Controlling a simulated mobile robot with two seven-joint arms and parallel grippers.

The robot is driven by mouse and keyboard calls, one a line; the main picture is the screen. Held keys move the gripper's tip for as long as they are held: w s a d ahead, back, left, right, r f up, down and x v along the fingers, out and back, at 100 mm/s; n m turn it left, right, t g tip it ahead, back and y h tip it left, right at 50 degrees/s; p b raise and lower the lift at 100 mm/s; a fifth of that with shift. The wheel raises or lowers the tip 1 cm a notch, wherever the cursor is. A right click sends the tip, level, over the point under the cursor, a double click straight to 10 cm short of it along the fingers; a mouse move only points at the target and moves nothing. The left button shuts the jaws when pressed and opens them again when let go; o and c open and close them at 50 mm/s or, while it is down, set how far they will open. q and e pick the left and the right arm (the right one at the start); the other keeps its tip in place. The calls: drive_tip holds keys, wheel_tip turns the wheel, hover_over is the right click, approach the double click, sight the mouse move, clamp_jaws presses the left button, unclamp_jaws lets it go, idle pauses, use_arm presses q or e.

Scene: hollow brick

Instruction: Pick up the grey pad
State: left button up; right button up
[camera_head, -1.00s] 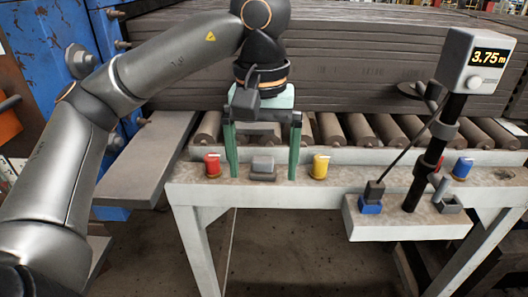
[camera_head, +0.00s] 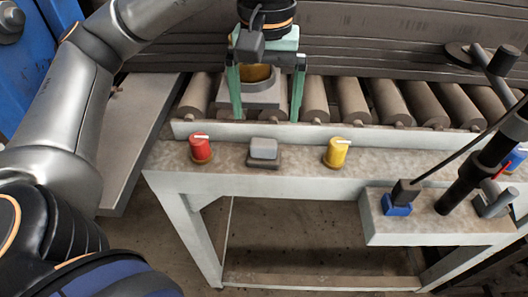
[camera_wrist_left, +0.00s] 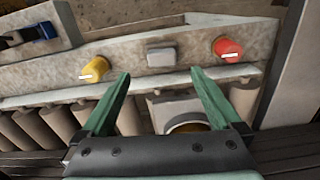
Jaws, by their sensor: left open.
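The grey pad (camera_head: 263,148) is a small block on the worn ledge, between a red knob and a yellow knob. In the left wrist view the pad (camera_wrist_left: 162,57) lies just beyond the fingertips, between their lines. My left gripper (camera_head: 267,118) has green fingers spread apart with nothing between the tips. In the head view its tips show above the pad, in front of the rollers; they do not touch the pad. The wrist view shows the open fingers (camera_wrist_left: 160,73) too. My right gripper is in neither view.
The red knob (camera_head: 201,149) and yellow knob (camera_head: 337,153) flank the pad closely. A grey piece with a brass-coloured ring (camera_head: 262,93) is behind the fingers at the rollers (camera_head: 352,100). A lower box with a blue-based switch (camera_head: 397,204) and black post (camera_head: 470,178) stands right.

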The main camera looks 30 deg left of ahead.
sight(263, 142)
use_arm(q)
wheel_tip(263, 142, down, 3)
drive_tip(key=shift+r+b, duration=0.1)
drive_tip(key=shift+b, duration=0.2)
drive_tip(key=shift+f, duration=0.45)
drive_tip(key=shift+a+f, duration=0.1)
drive_tip(key=shift+f, duration=0.2)
drive_tip(key=f, duration=0.3)
drive_tip(key=shift+a+f, duration=0.2)
drive_tip(key=shift+f, duration=0.55)
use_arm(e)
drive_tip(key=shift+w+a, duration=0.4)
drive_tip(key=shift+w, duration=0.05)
